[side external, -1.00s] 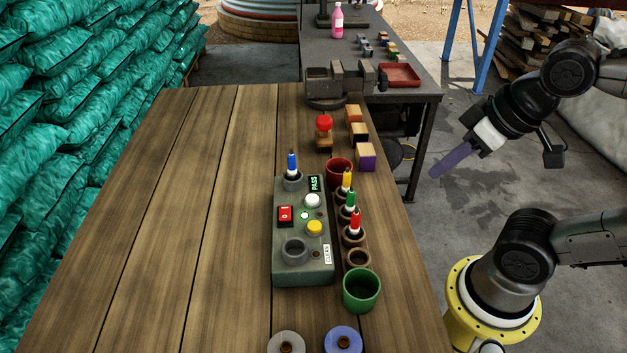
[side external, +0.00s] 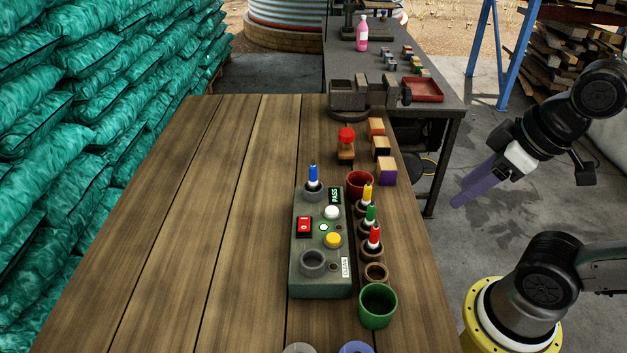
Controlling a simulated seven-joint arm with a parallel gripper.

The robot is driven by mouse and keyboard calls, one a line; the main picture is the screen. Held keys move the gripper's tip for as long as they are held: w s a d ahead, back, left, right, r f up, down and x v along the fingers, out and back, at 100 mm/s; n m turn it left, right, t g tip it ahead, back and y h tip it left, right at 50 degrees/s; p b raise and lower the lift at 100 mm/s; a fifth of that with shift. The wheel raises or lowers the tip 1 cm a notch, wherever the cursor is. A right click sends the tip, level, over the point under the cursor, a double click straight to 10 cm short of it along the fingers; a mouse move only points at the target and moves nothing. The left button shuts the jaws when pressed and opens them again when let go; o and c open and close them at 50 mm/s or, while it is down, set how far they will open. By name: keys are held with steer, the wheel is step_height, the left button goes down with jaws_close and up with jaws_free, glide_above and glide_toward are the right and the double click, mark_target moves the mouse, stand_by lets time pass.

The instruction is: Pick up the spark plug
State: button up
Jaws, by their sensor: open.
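Several spark-plug-like pieces with coloured bodies and pale lower parts stand upright on the wooden table. The blue one (side external: 313,173) sits in the far socket of a grey-green test box (side external: 321,278). The yellow one (side external: 367,193), the green one (side external: 370,214) and the red one (side external: 374,236) stand in a row of brown holders along the box's right side. The nearest holder (side external: 376,273) is empty. My gripper (side external: 460,199), with long purple fingers, is open and empty, to the right of the table and apart from all the plugs. The gap between its fingers is hidden at this angle.
A dark red cup (side external: 359,184) and a green cup (side external: 378,307) stand at the ends of the holder row. A red-knobbed stamp (side external: 346,143) and several wooden blocks (side external: 387,171) stand farther back, before a vise (side external: 362,96). The table's left half is clear.

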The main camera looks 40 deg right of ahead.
steer(key=w+a+r+n+g, duration=0.2)
steer(key=w+r+n, duration=0.95)
steer(key=n, duration=0.25)
steer(key=n+g, duration=0.3)
steer(key=n, duration=0.2)
glide_above(313, 160)
steer(key=s, duration=0.1)
step_height(313, 160, down, 3)
steer(key=shift+n, duration=0.3)
step_height(313, 160, down, 9)
steer(key=shift+w+f, duration=0.1)
steer(key=shift+f, duration=0.05)
steer(key=shift+w+f, duration=0.2)
steer(key=shift+f, duration=1.3)
steer(key=shift+w+f, duration=0.2)
steer(key=shift+f, duration=1.3)
jaws_close()
